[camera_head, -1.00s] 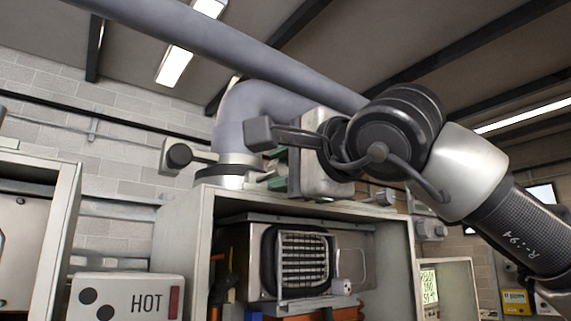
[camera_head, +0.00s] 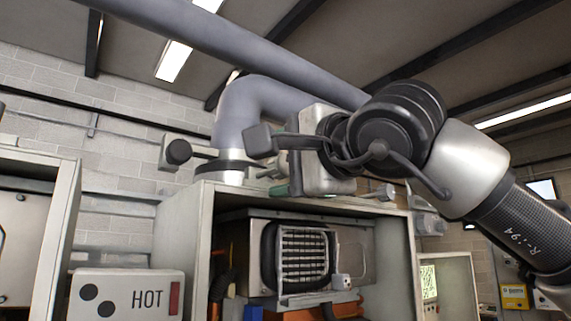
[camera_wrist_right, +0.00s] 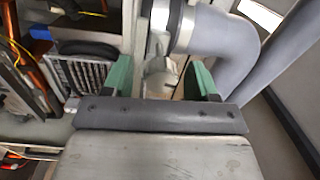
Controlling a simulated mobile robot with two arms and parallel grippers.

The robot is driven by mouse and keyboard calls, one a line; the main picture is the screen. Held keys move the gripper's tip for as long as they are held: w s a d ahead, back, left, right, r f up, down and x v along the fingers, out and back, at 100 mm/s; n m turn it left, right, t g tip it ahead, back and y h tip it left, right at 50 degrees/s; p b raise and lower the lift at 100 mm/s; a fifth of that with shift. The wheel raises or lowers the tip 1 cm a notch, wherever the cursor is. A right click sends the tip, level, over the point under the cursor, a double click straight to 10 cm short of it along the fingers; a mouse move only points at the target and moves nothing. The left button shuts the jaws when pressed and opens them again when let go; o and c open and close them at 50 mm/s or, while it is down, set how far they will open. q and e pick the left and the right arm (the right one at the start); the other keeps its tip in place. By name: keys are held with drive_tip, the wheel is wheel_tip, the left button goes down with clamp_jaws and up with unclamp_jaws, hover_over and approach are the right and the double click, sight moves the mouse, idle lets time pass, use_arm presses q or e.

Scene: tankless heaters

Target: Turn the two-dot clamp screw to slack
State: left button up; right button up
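The grey flue pipe (camera_head: 238,112) rises from the top of the middle cabinet, with a dark clamp band (camera_head: 222,167) around its base. The band also shows in the right wrist view (camera_wrist_right: 166,22). A pale clamp screw (camera_wrist_right: 160,76) sticks out from the band between the green fingers of my right gripper (camera_wrist_right: 160,82). The fingers stand apart, with visible gaps beside the screw. In the head view my right gripper (camera_head: 280,186) is beside the clamp, partly hidden by its own wrist. The two-dot HOT sign (camera_head: 127,297) is at lower left. My left gripper is not in view.
The open cabinet (camera_head: 180,240) holds a heater with a black-framed grille (camera_head: 300,255). A fitting with a black knob (camera_head: 178,152) sits left of the clamp. The thick pipe crosses overhead, close to my right arm. Another cabinet (camera_head: 66,225) stands at the left.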

drive_tip(key=shift+s, duration=0.1)
drive_tip(key=shift+s+d+f+b, duration=0.1)
drive_tip(key=shift+s+d+b, duration=0.15)
drive_tip(key=shift+b, duration=0.15)
drive_tip(key=b+v, duration=0.4)
drive_tip(key=v, duration=0.6)
drive_tip(key=shift+b, duration=0.35)
